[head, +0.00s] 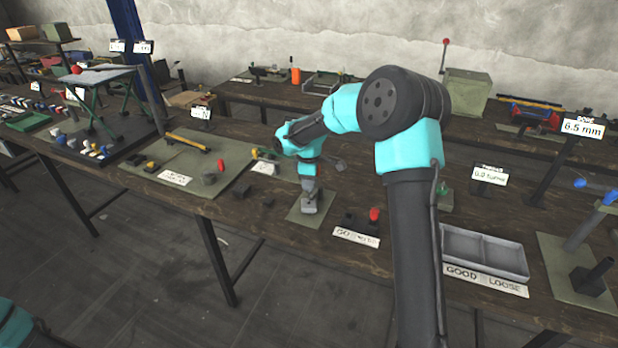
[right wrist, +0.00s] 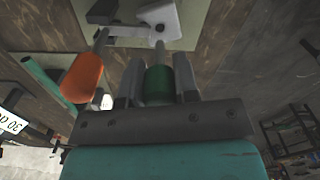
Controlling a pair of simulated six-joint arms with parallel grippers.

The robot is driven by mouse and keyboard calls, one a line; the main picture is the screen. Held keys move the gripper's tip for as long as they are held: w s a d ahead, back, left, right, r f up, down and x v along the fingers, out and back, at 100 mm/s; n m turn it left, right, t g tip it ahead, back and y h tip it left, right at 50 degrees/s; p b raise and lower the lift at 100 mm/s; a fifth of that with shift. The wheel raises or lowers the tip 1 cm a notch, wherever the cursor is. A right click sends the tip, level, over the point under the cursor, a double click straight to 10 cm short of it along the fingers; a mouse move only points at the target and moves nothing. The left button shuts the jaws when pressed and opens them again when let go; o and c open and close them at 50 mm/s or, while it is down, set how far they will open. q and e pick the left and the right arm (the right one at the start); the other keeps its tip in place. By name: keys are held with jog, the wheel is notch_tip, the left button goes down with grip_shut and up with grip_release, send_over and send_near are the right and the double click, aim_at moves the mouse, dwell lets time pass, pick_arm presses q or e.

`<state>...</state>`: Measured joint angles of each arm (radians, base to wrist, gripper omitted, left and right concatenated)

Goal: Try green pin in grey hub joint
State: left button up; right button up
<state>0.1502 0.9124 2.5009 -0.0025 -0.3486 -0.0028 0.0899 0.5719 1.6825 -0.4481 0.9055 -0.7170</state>
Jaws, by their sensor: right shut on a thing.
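My right gripper (head: 309,188) reaches down over a small green mat (head: 299,215) on the workbench. In the right wrist view its two fingers (right wrist: 158,88) are shut on the green pin (right wrist: 158,84), gripping its green handle. The pin's grey shaft points away from the gripper toward the grey hub joint (right wrist: 159,18). The shaft's end meets the hub's edge in that view; I cannot tell whether it is inside the hole. The hub joint (head: 310,208) sits on the mat in the head view, partly hidden under my gripper. My left gripper is not in view.
A red-handled gauge (head: 374,214) stands in a dark block just right of the mat; its orange-red handle (right wrist: 82,76) is close to my fingers. A grey two-part tray (head: 485,250) labelled GOOD and LOOSE is farther right. Another mat with parts (head: 185,160) lies left.

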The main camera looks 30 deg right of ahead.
jog(key=shift+f, duration=1.35)
jog(key=shift+f, duration=0.4)
dwell(1.1)
jog(key=shift+r, duration=3)
